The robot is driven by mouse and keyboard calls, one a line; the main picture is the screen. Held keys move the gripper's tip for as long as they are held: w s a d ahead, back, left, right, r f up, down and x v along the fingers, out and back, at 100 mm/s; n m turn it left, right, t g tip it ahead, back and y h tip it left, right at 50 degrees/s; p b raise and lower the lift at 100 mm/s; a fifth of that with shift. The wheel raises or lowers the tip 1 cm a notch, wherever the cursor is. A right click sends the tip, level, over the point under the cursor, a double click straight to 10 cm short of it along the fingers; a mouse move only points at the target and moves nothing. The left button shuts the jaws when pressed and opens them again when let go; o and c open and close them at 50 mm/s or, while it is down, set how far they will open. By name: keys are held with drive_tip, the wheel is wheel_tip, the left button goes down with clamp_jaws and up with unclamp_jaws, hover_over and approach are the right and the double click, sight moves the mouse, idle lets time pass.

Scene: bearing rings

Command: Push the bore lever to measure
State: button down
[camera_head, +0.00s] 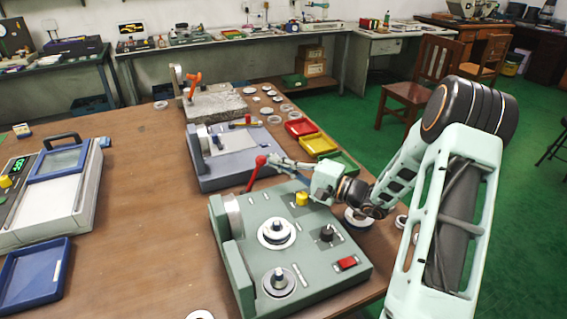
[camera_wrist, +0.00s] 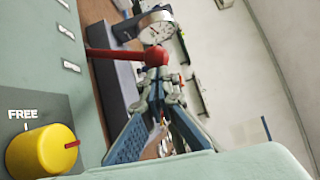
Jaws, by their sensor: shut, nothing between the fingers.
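The bore lever is a red rod with a round red knob (camera_head: 260,160), standing tilted at the back edge of the green measuring machine (camera_head: 225,262). In the wrist view its red knob (camera_wrist: 157,56) sits just beyond my fingertips, its rod running left. My gripper (camera_head: 273,160) is shut and empty, its tips right beside the knob; in the wrist view the fingers (camera_wrist: 160,84) come together just below it. I cannot tell whether they touch. A yellow selector knob (camera_head: 301,199) is on the machine's top; in the wrist view this yellow knob (camera_wrist: 42,150) is beside the word FREE.
A grey-blue gauge device (camera_head: 235,172) stands behind the machine. Red (camera_head: 301,128), yellow (camera_head: 319,145) and green trays lie to the right of it. A bearing ring (camera_head: 277,233) sits on the machine's top.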

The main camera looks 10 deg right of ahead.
drive_tip(key=shift+r, duration=0.1)
drive_tip(key=shift+a+r+n, duration=0.2)
drive_tip(key=shift+a+n, duration=0.1)
drive_tip(key=shift+a, duration=0.05)
drive_tip(key=shift+s+a+r+b, duration=0.1)
drive_tip(key=shift+a+b, duration=0.05)
drive_tip(key=shift+b, duration=0.15)
drive_tip(key=shift+s+a+r+n+g+h+b, duration=0.1)
drive_tip(key=shift+a+r+n+g+h+b, duration=0.35)
drive_tip(key=shift+a+n, duration=0.25)
drive_tip(key=s+a+r+n+g+h+b, duration=0.1)
drive_tip(key=s+a+n+h+b, duration=0.1)
drive_tip(key=a+n+h+b, duration=0.3)
drive_tip(key=a+b, duration=0.4)
drive_tip(key=b, duration=0.2)
drive_tip(key=shift+a+r, duration=0.15)
drive_tip(key=shift+r, duration=0.1)
drive_tip(key=shift+w+r, duration=0.1)
